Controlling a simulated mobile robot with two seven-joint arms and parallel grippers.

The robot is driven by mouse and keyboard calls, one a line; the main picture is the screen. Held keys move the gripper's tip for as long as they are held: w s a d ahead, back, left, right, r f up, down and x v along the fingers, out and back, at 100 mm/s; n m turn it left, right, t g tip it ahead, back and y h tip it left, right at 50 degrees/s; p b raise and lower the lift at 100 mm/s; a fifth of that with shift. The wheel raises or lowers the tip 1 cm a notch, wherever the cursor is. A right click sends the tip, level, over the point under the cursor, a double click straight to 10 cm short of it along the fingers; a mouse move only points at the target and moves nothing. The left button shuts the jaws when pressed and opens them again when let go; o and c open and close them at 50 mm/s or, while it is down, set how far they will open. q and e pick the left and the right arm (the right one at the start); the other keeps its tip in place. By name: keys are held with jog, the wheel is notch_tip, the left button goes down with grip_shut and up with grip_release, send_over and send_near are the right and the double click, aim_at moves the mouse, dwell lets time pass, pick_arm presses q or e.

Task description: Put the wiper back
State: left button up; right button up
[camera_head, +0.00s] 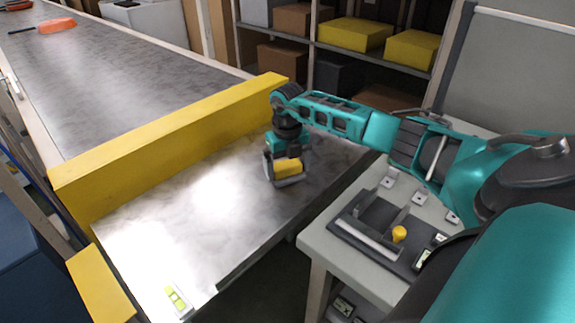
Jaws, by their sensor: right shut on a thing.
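My right gripper (284,164) points down over the near part of the conveyor. It is shut on the wiper (288,168), of which a yellow block-like part shows between the fingers. The wiper is at or just above the metal surface; I cannot tell if it touches. A dark tray-like holder (345,228) with a light strip and a yellow knob (399,234) sits on the white side table, to the right of the gripper. My left gripper is not in view.
A long yellow barrier (160,145) crosses the conveyor (215,190) behind the gripper. An orange pan (57,25) lies on the far belt. The white side table (325,250) carries several small switch boxes. Shelves with yellow boxes (353,34) stand behind.

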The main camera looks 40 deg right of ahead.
aim_at(287, 166)
jog(key=shift+f, duration=0.1)
jog(key=o, duration=0.5)
jog(key=shift+o, duration=0.2)
jog(key=shift+r, duration=0.6)
pick_arm(q)
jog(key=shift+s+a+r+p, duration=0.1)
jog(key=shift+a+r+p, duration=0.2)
jog(key=shift+p, duration=0.4)
pick_arm(e)
notch_tip(287, 166, up, 11)
